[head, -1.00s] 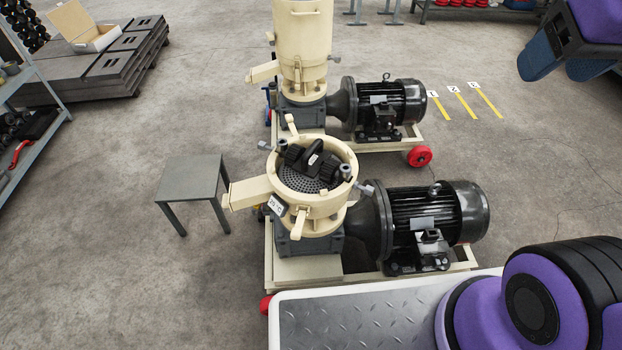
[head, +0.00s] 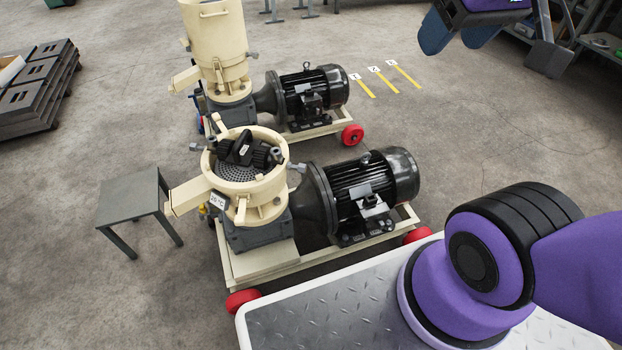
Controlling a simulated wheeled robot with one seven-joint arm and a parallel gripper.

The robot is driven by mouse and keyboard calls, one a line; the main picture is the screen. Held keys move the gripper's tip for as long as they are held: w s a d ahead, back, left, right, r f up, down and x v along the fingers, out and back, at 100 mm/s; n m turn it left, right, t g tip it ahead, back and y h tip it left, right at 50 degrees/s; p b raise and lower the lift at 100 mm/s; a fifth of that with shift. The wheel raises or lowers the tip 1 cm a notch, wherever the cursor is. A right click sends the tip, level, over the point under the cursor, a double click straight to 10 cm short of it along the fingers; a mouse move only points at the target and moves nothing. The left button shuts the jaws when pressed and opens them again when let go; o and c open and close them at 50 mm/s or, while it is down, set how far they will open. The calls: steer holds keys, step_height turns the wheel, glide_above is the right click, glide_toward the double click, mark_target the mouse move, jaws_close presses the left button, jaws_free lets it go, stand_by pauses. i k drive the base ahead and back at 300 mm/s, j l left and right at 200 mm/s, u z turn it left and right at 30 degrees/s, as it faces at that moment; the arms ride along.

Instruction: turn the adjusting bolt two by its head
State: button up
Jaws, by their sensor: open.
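The near pellet mill (head: 240,205) is cream, with its top open. Black rollers (head: 243,150) sit over a perforated die (head: 235,172) inside it. Small grey bolts stick out around the rim, one at the left (head: 196,147) and one at the right (head: 297,167). No number shows on them, so I cannot tell which is adjusting bolt two. My gripper (head: 457,40) is at the top right, well away from the mill. Its two blue fingers are apart, with nothing between them.
A second mill (head: 217,45) with a tall cream hopper stands behind. Black motors (head: 372,190) are on the right of both mills. A small grey table (head: 133,195) stands left of the near mill. Floor marks (head: 382,80) lie at the back; open floor is to the right.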

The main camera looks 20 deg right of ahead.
mark_target(193, 146)
steer(key=i+j+z, duration=0.35)
steer(key=j, duration=1.05)
steer(key=j+z, duration=0.35)
steer(key=j, duration=1.05)
steer(key=j+z, duration=0.4)
steer(key=j, duration=1.1)
steer(key=j+z, duration=0.2)
steer(key=j, duration=0.25)
steer(key=k+j+z, duration=0.2)
steer(key=j, duration=0.2)
steer(key=i, duration=0.1)
